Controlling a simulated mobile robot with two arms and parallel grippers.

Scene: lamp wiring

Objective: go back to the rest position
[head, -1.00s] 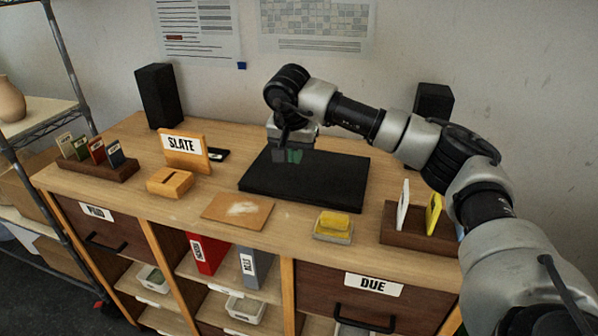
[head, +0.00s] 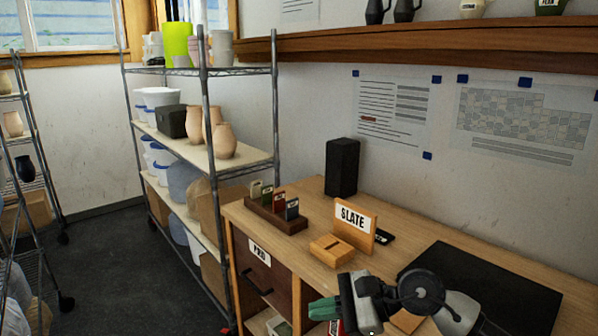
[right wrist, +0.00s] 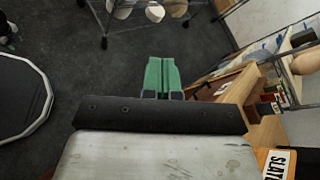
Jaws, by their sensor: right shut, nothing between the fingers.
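My right gripper (head: 322,309) shows at the bottom of the head view, in front of the wooden desk, with its green fingers pointing left. In the right wrist view its green fingers (right wrist: 162,76) are pressed together with nothing between them, above the dark floor. Part of my right arm runs off the bottom edge of the head view. My left gripper is not in view.
The desk (head: 310,207) carries a SLATE sign (head: 355,222), a slotted wooden block (head: 331,249), a card rack (head: 276,214), a black speaker (head: 342,167) and a black mat (head: 480,290). A wire shelf (head: 209,150) stands left. Floor (head: 110,240) beyond is clear.

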